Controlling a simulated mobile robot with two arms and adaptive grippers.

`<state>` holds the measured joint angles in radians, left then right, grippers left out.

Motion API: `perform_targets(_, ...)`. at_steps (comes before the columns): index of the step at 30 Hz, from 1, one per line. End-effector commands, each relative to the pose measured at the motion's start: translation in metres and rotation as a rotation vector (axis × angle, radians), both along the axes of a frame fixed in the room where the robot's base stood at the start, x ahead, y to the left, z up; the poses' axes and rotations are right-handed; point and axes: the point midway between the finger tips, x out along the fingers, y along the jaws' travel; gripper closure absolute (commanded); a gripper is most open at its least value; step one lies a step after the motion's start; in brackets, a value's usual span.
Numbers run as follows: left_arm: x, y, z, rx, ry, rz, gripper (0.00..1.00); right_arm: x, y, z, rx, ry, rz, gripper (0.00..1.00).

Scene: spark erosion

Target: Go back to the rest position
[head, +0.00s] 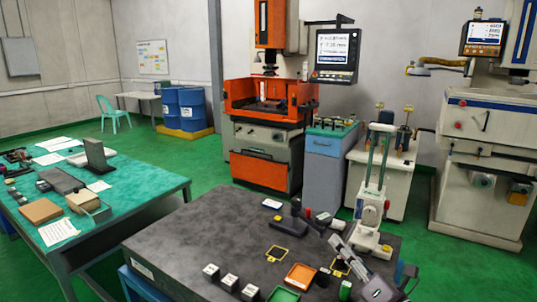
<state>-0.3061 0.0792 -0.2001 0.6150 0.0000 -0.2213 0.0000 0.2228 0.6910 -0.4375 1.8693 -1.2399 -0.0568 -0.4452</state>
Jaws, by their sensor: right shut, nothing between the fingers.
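My right gripper (336,241) is over the right part of the dark worktable (180,242), with its arm coming in from the bottom right corner. Its fingers are shut and hold nothing. It is small in the picture, so I cannot tell its height above the table. My left gripper is not in view.
Near my right gripper are a black block (289,228), an orange tray (300,276), a green cylinder (345,290) and a white stand with green columns (371,208). White-topped cubes (229,282) line the front edge. A green-topped bench (130,187) stands left. Green floor lies between.

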Motion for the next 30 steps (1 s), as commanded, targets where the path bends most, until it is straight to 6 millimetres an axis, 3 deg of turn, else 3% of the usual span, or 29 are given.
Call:
perform_targets(2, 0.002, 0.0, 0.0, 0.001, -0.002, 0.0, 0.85, -0.012, -0.015, -0.002, 0.283, 0.08, -0.09, 1.0)
perform_targets(5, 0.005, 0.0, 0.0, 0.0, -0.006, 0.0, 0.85, -0.027, -0.046, -0.022, 0.622, 0.204, -0.233, 1.0)
perform_targets(9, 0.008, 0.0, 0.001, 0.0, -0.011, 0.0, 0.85, -0.066, -0.088, -0.086, 1.057, 0.421, -0.475, 1.0)
perform_targets(13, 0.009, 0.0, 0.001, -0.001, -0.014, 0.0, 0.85, -0.127, -0.104, -0.162, 1.393, 0.651, -0.73, 1.0)
perform_targets(15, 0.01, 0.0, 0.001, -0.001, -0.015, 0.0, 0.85, -0.164, -0.102, -0.197, 1.529, 0.767, -0.86, 1.0)
perform_targets(18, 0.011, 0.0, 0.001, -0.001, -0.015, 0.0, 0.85, -0.214, -0.092, -0.233, 1.667, 0.91, -1.019, 1.0)
perform_targets(21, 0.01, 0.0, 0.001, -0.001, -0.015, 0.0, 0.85, -0.256, -0.079, -0.255, 1.757, 1.025, -1.146, 1.0)
perform_targets(30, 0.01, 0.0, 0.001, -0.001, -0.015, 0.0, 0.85, -0.362, -0.037, -0.283, 1.901, 1.307, -1.454, 1.0)
